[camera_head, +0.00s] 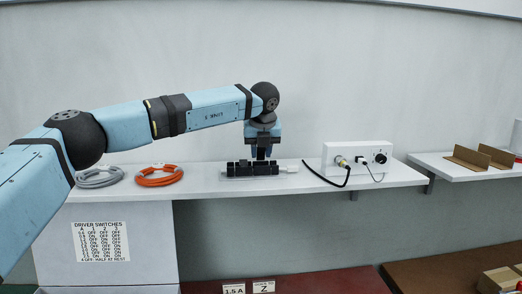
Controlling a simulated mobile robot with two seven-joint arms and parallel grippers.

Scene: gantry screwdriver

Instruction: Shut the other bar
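A low black clamp-like block (238,169) sits on a pale plate on the white shelf, with a white piece sticking out at its right end. Its bars are too small to tell apart, and I cannot tell which is open or shut. My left gripper (261,156) points straight down over the middle of the block, its fingertips at or just above the block's top. The fingers look close together, but whether they are shut or hold anything is too small to tell. The gripper hides part of the block's middle. My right gripper is not in view.
A grey cable coil (99,177) and an orange coil (158,176) lie left of the block. A white box (357,158) with knobs and a black cable stands to the right. Brown angled pieces (467,158) sit on the right shelf. A switch chart (101,242) hangs below.

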